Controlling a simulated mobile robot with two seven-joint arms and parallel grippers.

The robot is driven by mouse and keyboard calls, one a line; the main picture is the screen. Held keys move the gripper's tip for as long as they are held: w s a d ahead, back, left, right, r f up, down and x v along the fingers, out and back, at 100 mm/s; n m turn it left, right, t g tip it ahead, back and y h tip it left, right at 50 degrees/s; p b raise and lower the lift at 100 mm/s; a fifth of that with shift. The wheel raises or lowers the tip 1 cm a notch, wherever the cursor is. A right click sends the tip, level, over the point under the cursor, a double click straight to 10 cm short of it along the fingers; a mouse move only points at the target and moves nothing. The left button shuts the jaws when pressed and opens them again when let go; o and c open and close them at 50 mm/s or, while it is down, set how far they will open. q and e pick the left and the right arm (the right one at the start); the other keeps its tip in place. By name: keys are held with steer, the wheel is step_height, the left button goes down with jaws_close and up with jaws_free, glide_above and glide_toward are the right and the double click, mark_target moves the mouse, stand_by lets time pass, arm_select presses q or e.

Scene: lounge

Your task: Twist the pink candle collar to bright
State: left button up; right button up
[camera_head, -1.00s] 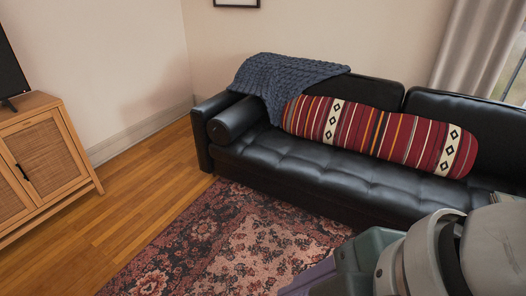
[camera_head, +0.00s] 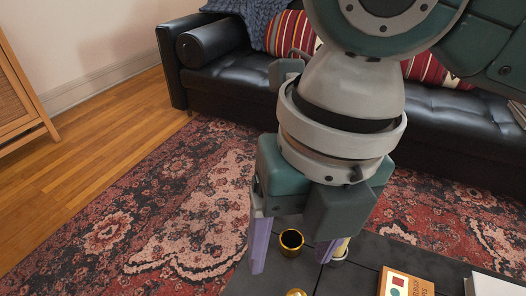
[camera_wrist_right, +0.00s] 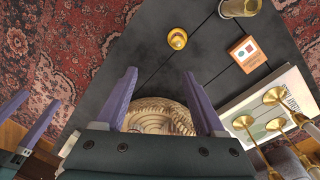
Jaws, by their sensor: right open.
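I cannot make out a pink candle or its collar in either view. My right gripper (camera_head: 291,266) points down over a dark table (camera_head: 350,281), its purple fingers apart with nothing held between them. In the right wrist view, it is open (camera_wrist_right: 160,73) above a round, ribbed tan object (camera_wrist_right: 160,115), partly hidden by the gripper body. A pale cylinder with a gold part (camera_head: 341,250) shows beside the right-hand finger in the head view and is partly hidden. My left gripper (camera_wrist_right: 41,97) shows at the left of the wrist view, its fingers apart and empty.
A gold cup (camera_head: 291,243) and a small gold piece (camera_wrist_right: 177,39) stand on the table. An orange box or book (camera_head: 406,283), a white book (camera_wrist_right: 258,100) and brass holders (camera_wrist_right: 273,96) lie or stand at one side. A black sofa (camera_head: 225,65) is behind, beyond the patterned rug (camera_head: 190,200).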

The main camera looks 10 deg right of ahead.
steer(key=n+h+b, duration=0.1)
steer(key=n+b, duration=0.1)
steer(key=b, duration=0.3)
glide_above(298, 294)
step_height(298, 294, down, 7)
steer(key=shift+r, duration=0.1)
step_height(298, 294, down, 10)
steer(key=b, duration=0.5)
steer(key=shift+r, duration=0.15)
arm_select(q)
step_height(298, 294, down, 13)
steer(key=shift+r, duration=0.2)
steer(key=shift+a, duration=0.1)
arm_select(e)
steer(key=shift+c, duration=0.3)
jaws_close()
